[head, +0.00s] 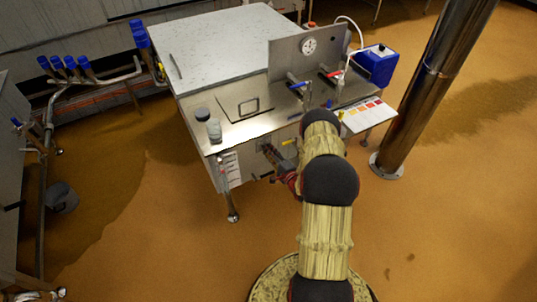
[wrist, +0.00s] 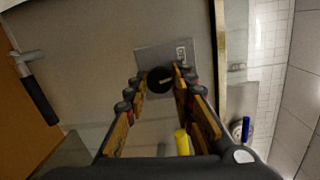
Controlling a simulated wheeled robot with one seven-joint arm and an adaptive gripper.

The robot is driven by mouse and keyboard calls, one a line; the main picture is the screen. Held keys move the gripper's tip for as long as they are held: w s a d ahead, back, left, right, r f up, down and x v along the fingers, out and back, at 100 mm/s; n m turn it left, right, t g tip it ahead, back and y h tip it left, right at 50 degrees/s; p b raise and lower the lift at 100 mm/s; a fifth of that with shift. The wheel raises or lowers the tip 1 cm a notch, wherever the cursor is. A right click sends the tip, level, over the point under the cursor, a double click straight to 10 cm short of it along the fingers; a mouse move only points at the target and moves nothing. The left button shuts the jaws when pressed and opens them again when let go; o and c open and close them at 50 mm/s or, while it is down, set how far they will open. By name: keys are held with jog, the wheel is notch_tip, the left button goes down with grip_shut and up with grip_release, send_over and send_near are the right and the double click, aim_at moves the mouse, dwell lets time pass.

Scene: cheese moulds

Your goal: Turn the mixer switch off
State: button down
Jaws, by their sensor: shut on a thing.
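The mixer switch is a round black knob (wrist: 160,82) with a pale mark lying nearly level, on a grey plate (wrist: 168,57) on the front of the steel vat (head: 230,175). My gripper (wrist: 160,74) is shut on the knob, one fingertip at each side of it, in the wrist view. In the head view my gripper (head: 272,158) is at the vat's front face, below the worktop edge. The switch itself cannot be made out there.
A black handle (wrist: 38,100) sticks out left of the switch in the wrist view. A yellow piece (wrist: 182,142) shows close to my right finger. A blue box (head: 376,64) and a colour chart (head: 362,115) are at the worktop's right. A steel column (head: 430,85) stands right.

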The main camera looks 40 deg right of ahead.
jog(key=shift+f+n+h+b, duration=0.1)
jog(key=shift+n+h+b, duration=0.35)
jog(key=shift+n, duration=1.15)
jog(key=shift+a, duration=0.1)
jog(key=c, duration=1.5)
grip_release()
jog(key=shift+c, duration=0.2)
jog(key=shift+o, duration=0.2)
jog(key=v, duration=1.2)
jog(key=shift+r, duration=0.2)
